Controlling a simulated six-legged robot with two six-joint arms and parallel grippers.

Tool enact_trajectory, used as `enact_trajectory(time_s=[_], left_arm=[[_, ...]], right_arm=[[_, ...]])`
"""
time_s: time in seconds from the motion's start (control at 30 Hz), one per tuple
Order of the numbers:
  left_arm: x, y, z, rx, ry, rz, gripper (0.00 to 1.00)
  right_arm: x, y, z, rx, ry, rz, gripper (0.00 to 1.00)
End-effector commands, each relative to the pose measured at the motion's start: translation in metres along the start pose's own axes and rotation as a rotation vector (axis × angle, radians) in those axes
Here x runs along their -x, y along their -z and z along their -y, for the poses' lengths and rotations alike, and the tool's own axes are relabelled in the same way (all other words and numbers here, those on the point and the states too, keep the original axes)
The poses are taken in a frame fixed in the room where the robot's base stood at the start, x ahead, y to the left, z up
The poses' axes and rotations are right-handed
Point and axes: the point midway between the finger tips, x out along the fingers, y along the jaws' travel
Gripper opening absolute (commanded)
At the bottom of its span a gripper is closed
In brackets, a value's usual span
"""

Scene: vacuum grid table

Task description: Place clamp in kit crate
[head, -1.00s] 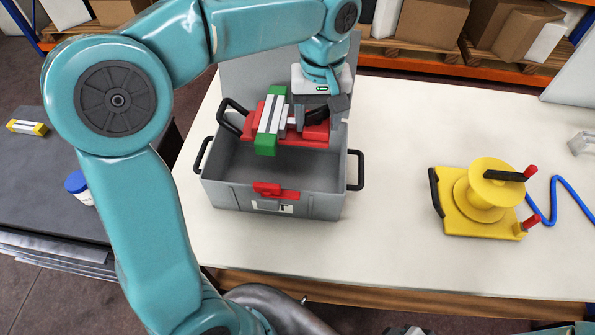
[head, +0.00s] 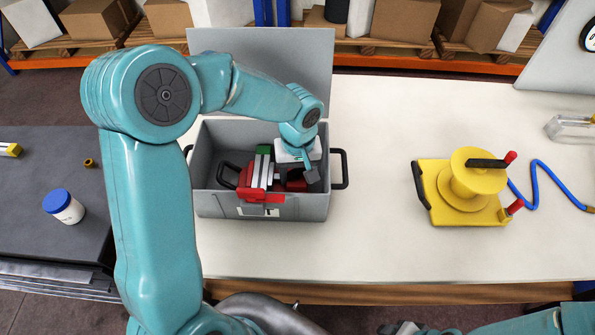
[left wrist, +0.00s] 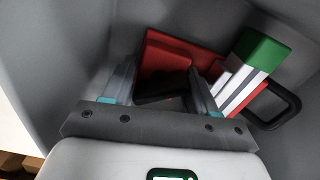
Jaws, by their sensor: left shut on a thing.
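The clamp (head: 257,172) has a red body, pale grey bars, a green end block and a black handle. It is down inside the grey kit crate (head: 315,207), below the rim, near the front wall. My left gripper (head: 300,178) reaches into the crate and is shut on the clamp's red part. In the left wrist view the clamp's green block (left wrist: 262,48) leans to the right of the fingers (left wrist: 163,90), near the crate's walls. Whether the clamp touches the crate floor is hidden. Only a dark piece of my right gripper (head: 400,328) shows at the bottom edge.
The crate's lid (head: 285,60) stands open at the back. A yellow reel device (head: 470,190) with a blue hose (head: 540,170) stands right on the pale table. A white jar with a blue cap (head: 62,206) is on the dark surface at left. The table between crate and reel is clear.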

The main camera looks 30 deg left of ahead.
Motion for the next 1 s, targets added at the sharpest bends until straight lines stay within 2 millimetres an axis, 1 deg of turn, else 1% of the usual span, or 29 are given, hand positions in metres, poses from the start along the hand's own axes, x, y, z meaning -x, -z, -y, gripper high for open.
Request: enact_trajectory(time_s=[0.2,0.37,0.4,0.43,0.47,0.7,0.83,0.87,0.97,1.0], left_arm=[[0.001,0.001,0.000,0.000,-0.001,-0.002,0.09],[-0.004,0.000,0.000,0.000,-0.001,-0.002,0.09],[-0.003,0.000,0.000,0.000,-0.001,-0.001,0.70],[-0.003,0.000,0.000,0.000,-0.001,-0.001,0.80],[-0.003,0.000,0.000,0.000,-0.001,-0.001,0.83],[-0.003,0.000,0.000,0.000,-0.001,0.000,0.83],[0.005,0.000,0.000,0.000,-0.001,-0.002,0.83],[0.008,0.001,-0.001,0.000,-0.002,-0.003,0.83],[0.028,0.001,-0.001,0.000,-0.004,-0.006,0.83],[0.038,0.001,-0.001,0.001,-0.005,-0.006,0.83]], right_arm=[[0.000,0.000,0.000,0.000,0.000,0.000,0.49],[-0.005,0.000,-0.002,0.000,0.000,0.000,0.49],[-0.004,0.000,-0.001,0.000,0.000,0.000,0.49],[-0.003,0.000,-0.001,0.000,0.000,0.000,0.49],[-0.003,0.000,-0.001,0.000,0.000,0.000,0.49],[-0.003,0.000,-0.001,0.000,0.000,0.000,0.49],[0.002,0.000,0.001,0.000,0.000,0.000,0.49],[0.001,0.000,0.000,0.000,0.000,0.000,0.49],[0.000,0.000,0.000,0.000,0.000,0.000,0.49],[0.001,0.000,0.000,0.000,0.000,0.000,0.49]])
